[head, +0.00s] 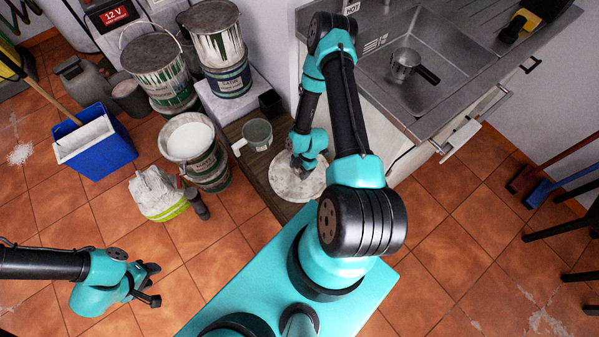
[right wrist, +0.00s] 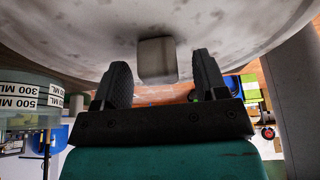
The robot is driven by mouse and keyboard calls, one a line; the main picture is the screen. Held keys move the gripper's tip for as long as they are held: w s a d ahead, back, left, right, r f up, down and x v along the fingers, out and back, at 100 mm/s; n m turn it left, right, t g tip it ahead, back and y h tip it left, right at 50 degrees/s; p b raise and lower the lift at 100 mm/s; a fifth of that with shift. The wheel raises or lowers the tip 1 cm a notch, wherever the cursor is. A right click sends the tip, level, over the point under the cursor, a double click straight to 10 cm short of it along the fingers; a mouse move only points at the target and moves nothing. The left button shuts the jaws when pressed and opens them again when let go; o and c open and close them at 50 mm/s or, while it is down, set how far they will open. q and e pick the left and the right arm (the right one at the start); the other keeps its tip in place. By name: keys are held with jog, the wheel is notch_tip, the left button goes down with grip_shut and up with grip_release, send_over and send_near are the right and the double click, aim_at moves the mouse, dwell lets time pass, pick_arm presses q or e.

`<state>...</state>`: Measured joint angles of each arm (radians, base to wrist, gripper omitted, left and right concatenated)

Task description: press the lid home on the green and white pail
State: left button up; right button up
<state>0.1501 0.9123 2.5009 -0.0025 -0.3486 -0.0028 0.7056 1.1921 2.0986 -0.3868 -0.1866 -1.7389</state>
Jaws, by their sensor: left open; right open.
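A round, stained whitish lid (head: 287,184) lies flat on a dark wooden top in the head view. In the right wrist view the lid (right wrist: 70,35) fills the top, with a square pale knob (right wrist: 157,60) on it. My right gripper (head: 301,170) is over the lid; its open fingers (right wrist: 157,82) are on either side of the knob, apart from it. An open pail (head: 188,139) with white contents, green and white by its look, stands on a dark green tin to the left of the lid. My left gripper (head: 150,284) is open and empty over the tiled floor.
A measuring jug (head: 257,135) stands close beside the lid; it also shows in the right wrist view (right wrist: 32,103). Lidded tins (head: 160,72) stand behind. A lime-green and white bag (head: 158,193) and a blue bucket (head: 97,145) are left. A sink counter (head: 440,115) is right.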

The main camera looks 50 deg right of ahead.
aim_at(299, 171)
jog(key=c, duration=1.2)
jog(key=shift+o, duration=0.2)
jog(key=shift+r, duration=0.1)
jog(key=shift+r, duration=0.5)
jog(key=shift+s+a+r, duration=0.1)
jog(key=shift+a+r, duration=0.05)
jog(key=shift+r, duration=0.5)
jog(key=shift+s+a+r, duration=0.1)
jog(key=shift+a+r, duration=0.05)
jog(key=shift+r, duration=0.45)
jog(key=s+a, duration=0.3)
jog(key=s+a+r, duration=0.1)
jog(key=s+a, duration=0.2)
jog(key=a, duration=0.1)
jog(key=s+a, duration=0.4)
jog(key=shift+s+a+r, duration=0.1)
jog(key=shift+a+r, duration=0.05)
jog(key=shift+a, duration=0.1)
